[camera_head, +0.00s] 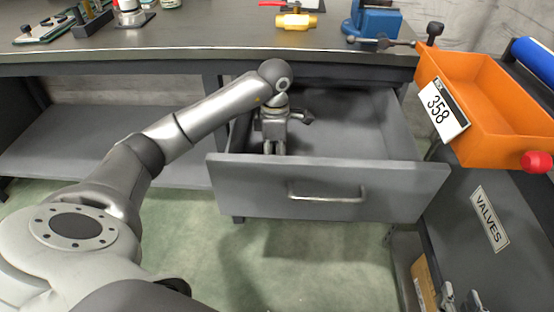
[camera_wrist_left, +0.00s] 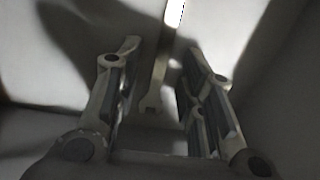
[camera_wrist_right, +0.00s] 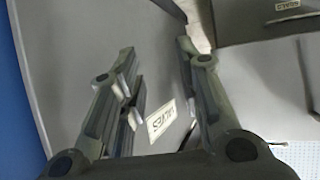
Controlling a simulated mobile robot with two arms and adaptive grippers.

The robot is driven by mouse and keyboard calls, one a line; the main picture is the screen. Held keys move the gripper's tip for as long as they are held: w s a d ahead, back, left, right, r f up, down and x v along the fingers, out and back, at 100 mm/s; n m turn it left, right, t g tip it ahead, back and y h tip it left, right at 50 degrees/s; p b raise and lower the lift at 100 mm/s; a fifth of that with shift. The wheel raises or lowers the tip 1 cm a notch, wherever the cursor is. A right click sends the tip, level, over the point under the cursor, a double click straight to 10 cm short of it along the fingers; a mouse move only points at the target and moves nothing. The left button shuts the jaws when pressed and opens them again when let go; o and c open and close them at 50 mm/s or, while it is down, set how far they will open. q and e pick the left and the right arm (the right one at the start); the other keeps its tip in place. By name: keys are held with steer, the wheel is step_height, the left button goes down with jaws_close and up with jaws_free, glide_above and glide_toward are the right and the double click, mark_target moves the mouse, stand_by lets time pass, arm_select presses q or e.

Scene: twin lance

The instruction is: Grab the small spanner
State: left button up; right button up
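My left gripper (camera_head: 273,148) reaches down into the left part of the open grey drawer (camera_head: 350,150). In the left wrist view this gripper (camera_wrist_left: 163,52) is open, its fingers apart. A slim metal spanner (camera_wrist_left: 152,98) lies lengthwise between the fingers, its open jaw toward the palm. Gaps show on both sides of it. The gripper hides the spanner in the head view. My right gripper (camera_head: 460,301) is at the lower right of the head view. In the right wrist view it (camera_wrist_right: 158,57) is open and empty.
The drawer's front panel (camera_head: 240,190) and side walls surround the left gripper closely. The workbench top (camera_head: 220,35) lies above and behind. An orange bin (camera_head: 490,85) marked 358 stands right of the drawer, above a dark cabinet labelled VALVES (camera_head: 489,218). The drawer's right half looks empty.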

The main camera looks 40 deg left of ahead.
arm_select(q)
steer(key=shift+f, duration=0.1)
jaws_close()
stand_by(0.3)
